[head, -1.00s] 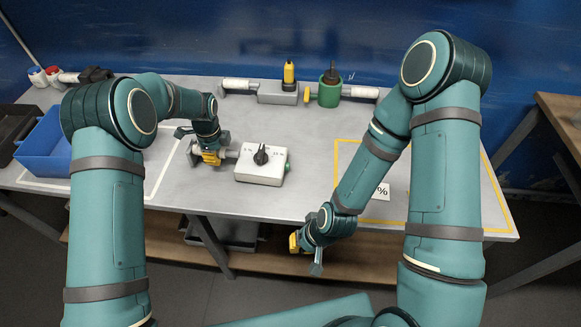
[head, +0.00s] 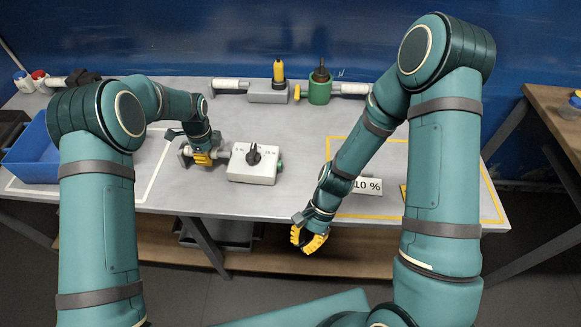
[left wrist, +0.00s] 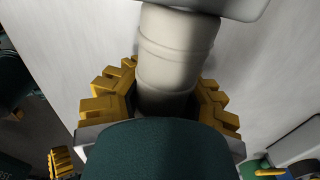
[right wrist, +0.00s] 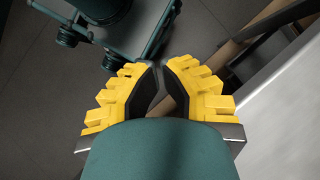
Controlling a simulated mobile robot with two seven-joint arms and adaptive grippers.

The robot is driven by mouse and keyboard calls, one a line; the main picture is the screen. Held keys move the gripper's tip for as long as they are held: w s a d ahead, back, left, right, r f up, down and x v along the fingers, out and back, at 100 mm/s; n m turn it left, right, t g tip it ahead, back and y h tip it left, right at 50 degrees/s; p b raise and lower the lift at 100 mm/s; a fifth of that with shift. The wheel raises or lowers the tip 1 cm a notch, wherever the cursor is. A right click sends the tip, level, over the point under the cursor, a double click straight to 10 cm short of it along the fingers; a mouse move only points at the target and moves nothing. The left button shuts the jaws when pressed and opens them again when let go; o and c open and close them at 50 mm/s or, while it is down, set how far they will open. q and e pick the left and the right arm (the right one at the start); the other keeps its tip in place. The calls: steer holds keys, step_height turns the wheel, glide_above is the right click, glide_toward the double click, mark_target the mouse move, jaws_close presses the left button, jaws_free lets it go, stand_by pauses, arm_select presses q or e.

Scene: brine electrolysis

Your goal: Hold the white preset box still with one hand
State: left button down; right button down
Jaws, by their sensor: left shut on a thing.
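The white preset box (head: 253,164) stands on the grey table, left of centre, with a black dial knob (head: 255,154) on top and a green part on its right side. A pale cylindrical grip sticks out of its left side. My left gripper (head: 203,157) is shut on this grip; in the left wrist view the yellow fingers lie on both sides of the grip (left wrist: 170,60), and the box edge (left wrist: 215,6) shows at the top. My right gripper (head: 312,240) hangs in front of the table's front edge, empty, with a narrow gap between its fingers (right wrist: 160,72).
A "10 %" card (head: 368,186) lies in the yellow-outlined area at right, partly behind my right arm. A blue bin (head: 35,155) is at left. A grey fixture (head: 268,97) with a yellow part and a green holder (head: 320,93) stand at the back.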

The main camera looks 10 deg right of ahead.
mark_target(294, 174)
steer(key=w+d+r+m+t, duration=0.1)
steer(key=w+m, duration=0.1)
steer(key=w, duration=0.1)
steer(key=w+d+r+m+t+y, duration=0.1)
steer(key=w+d+m, duration=0.1)
steer(key=w, duration=0.1)
steer(key=w+d+r+m+y, duration=0.1)
steer(key=w+r+m, duration=0.1)
steer(key=w, duration=0.1)
steer(key=shift+w+d+t, duration=0.25)
steer(key=shift+t, duration=0.15)
steer(key=w+d+r+m+t, duration=0.1)
steer(key=w+d, duration=0.1)
steer(key=w, duration=0.1)
steer(key=w+d+r+m+t, duration=0.2)
steer(key=w+d, duration=0.1)
steer(key=w+d+r+m+t+y, duration=0.1)
steer(key=w+d+r+m, duration=0.1)
steer(key=d, duration=0.1)
steer(key=shift+w, duration=0.4)
steer(key=shift+f, duration=0.1)
